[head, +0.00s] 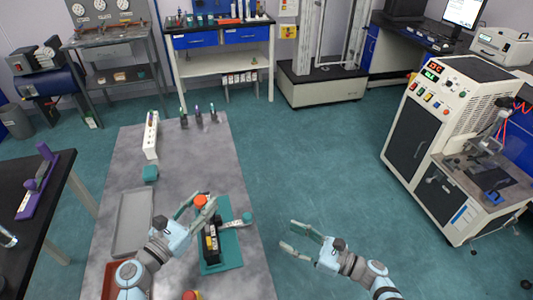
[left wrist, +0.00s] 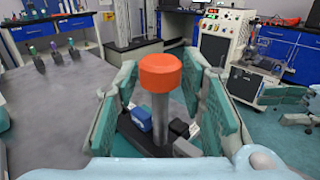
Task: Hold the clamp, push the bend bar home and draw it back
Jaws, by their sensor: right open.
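A bending fixture stands on a teal base plate (head: 222,262) at the table's front right. Its black body (head: 210,243) carries an orange-red knob (head: 200,201), seen in the left wrist view (left wrist: 160,72) on top of a grey post (left wrist: 160,108). A bar with a rounded grey-teal end (head: 238,220), which looks like the bend bar, sticks out to the right. My left gripper (head: 203,205) is open around the knob and post, with gaps on both sides in the left wrist view. My right gripper (head: 294,238) is open and empty, right of the table edge and apart from the bar.
A grey tray (head: 133,222) lies left of the fixture. A teal block (head: 150,173), a white rack (head: 151,136) and several small upright tools (head: 198,116) stand farther back. Another red knob (head: 191,295) shows at the front edge. The floor right of the table is clear.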

